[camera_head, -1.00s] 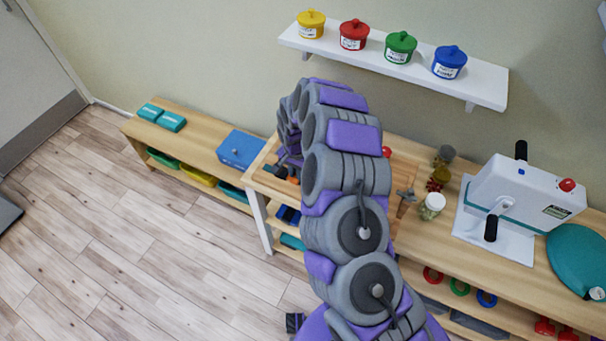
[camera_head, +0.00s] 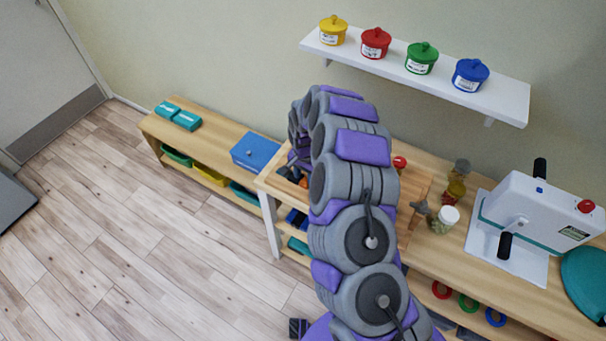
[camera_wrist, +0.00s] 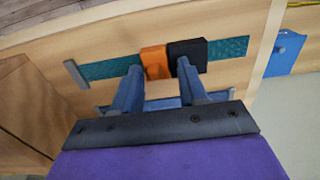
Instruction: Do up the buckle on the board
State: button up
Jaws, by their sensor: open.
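The wooden board (camera_wrist: 105,38) fills the wrist view, and a teal strap (camera_wrist: 110,67) runs across it. On the strap sit the buckle's orange part (camera_wrist: 155,62) and black part (camera_wrist: 187,55), side by side; I cannot tell whether they are latched. My gripper (camera_wrist: 160,68) is open, its left finger beside the orange part and its right finger at the front of the black part. Contact is unclear.
A blue box (camera_head: 255,152) stands left of the board on the low bench. A jar (camera_head: 446,219) and a white machine (camera_head: 530,215) stand on the right. A wall shelf (camera_head: 400,73) holds several coloured pots above.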

aim_at(303, 180)
jog(key=shift+d+r, duration=0.15)
jog(key=shift+r, duration=0.2)
notch_tip(303, 180, up, 16)
jog(key=p, duration=0.2)
jog(key=shift+a+r, duration=0.25)
jog(key=shift+a, duration=0.1)
jog(key=shift+r, duration=0.1)
jog(key=s+d+r+n+g+b, duration=0.15)
jog(key=s+d+r, duration=0.25)
jog(key=s+r, duration=0.45)
jog(key=s+d+r+n+t, duration=0.1)
jog(key=s+d+r+n, duration=0.3)
jog(key=s, duration=0.8)
jog(key=s+d, duration=0.3)
jog(key=s, duration=0.7)
jog(key=s+d+r+g, duration=0.1)
jog(key=s+d, duration=0.2)
jog(key=s, duration=0.8)
jog(key=shift+s+d+b, duration=0.15)
jog(key=shift+s+b, duration=0.1)
jog(key=shift+b, duration=0.05)
jog(key=shift+d+n, duration=0.1)
jog(key=shift+n, duration=0.15)
